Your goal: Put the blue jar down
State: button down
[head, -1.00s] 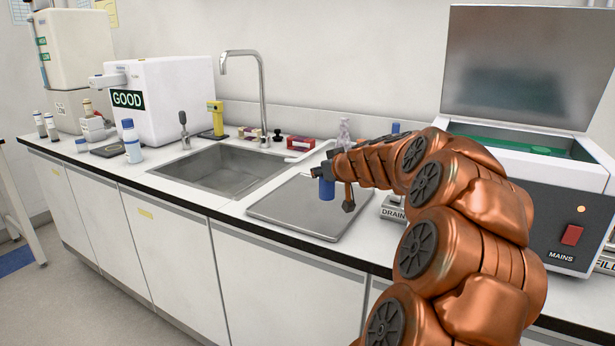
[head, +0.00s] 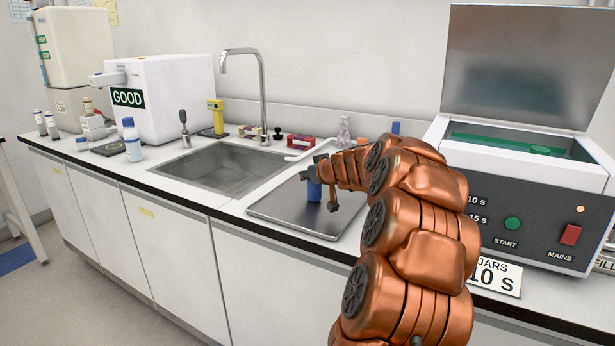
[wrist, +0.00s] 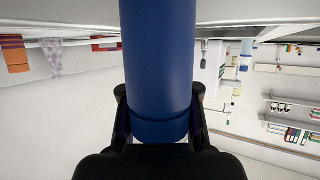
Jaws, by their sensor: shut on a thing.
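The blue jar (head: 314,191) is a plain blue cylinder held over the flat metal drainer tray (head: 283,212) to the right of the sink. My gripper (head: 311,174) is shut on it, at the end of my copper arm. In the wrist view the jar (wrist: 158,65) stands large between the two dark fingers (wrist: 158,120). I cannot tell whether its base touches the tray.
The sink (head: 222,170) and tap (head: 262,95) are left of the tray. A machine with an open lid (head: 530,200) stands right of my arm. A small blue object (head: 396,128) and a pale flask (head: 344,131) are behind my arm. Much of the tray is clear.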

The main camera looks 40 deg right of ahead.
jog(key=shift+f, duration=0.25)
jog(key=c, duration=0.8)
grip_release()
jog(key=shift+c, duration=0.2)
jog(key=shift+r, duration=0.1)
jog(key=shift+r, duration=0.2)
jog(key=shift+s, duration=0.35)
jog(key=v, duration=1.1)
jog(key=shift+b, duration=0.3)
jog(key=shift+s+a+r, duration=0.1)
jog(key=shift+s+a, duration=0.05)
